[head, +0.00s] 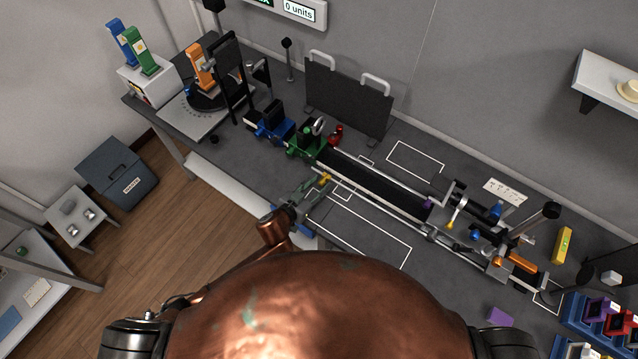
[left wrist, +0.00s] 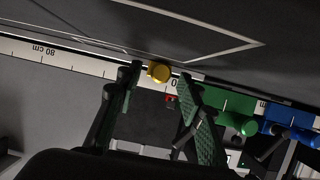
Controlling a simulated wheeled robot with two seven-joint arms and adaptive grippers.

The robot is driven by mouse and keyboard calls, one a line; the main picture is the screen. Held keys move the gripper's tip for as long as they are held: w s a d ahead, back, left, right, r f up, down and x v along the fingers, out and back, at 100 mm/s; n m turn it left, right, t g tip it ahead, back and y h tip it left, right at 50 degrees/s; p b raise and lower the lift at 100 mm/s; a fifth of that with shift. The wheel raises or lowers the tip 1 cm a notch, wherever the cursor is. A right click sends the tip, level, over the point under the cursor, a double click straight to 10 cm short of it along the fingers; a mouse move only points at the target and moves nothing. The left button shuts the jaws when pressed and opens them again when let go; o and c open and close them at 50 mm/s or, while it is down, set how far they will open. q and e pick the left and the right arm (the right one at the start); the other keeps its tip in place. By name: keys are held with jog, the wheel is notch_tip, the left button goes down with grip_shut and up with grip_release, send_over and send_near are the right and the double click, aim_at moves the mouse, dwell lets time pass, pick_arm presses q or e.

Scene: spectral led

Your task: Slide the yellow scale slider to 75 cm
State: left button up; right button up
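The yellow scale slider (head: 325,178) sits on the front rail of the optical bench. The strip reads "80 cm" upside down to the knob's left; a partly hidden label ending in 0 lies just below the knob. My left gripper (head: 308,187) is open, with its green-padded fingertips (left wrist: 160,77) on either side of the knob. I cannot tell whether either finger touches it. My right gripper is not in view.
A green carriage (head: 306,140) and a blue carriage (head: 272,122) stand on the bench beyond the slider. Lens holders and an orange part (head: 522,262) crowd the rail's right end. A dark panel (head: 345,98) stands behind. A white-outlined area (head: 362,230) in front is clear.

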pick_arm(q)
jog(key=shift+w+d+f, duration=0.1)
jog(key=shift+w+d, duration=0.1)
jog(key=shift+c, duration=0.4)
grip_shut()
dwell(0.3)
